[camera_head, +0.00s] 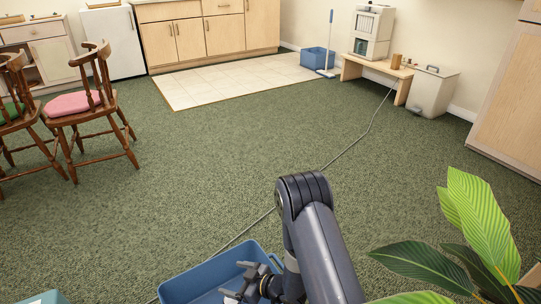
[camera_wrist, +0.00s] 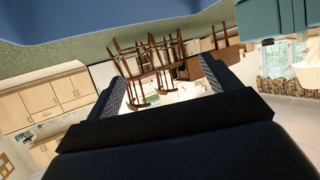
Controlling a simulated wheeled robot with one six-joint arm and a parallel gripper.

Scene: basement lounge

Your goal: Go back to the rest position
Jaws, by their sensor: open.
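My gripper (camera_head: 245,283) is at the bottom of the head view, low over a blue open bin (camera_head: 200,283) on the green carpet. The arm comes down from the lower right and hides part of the bin. In the wrist view my gripper (camera_wrist: 160,66) shows two fingers spread apart, with nothing between them but the distant room. A blue surface (camera_wrist: 130,18) fills the top of that view and looks like the bin's wall. How far the gripper is from the bin's inside cannot be told.
A leafy plant (camera_head: 455,245) stands close at the lower right. A cable (camera_head: 345,153) runs across the carpet. Wooden chairs (camera_head: 93,103) stand at left. A bench (camera_head: 375,72), white bin (camera_head: 433,92) and blue bucket (camera_head: 317,60) are at the back. The middle carpet is mostly clear.

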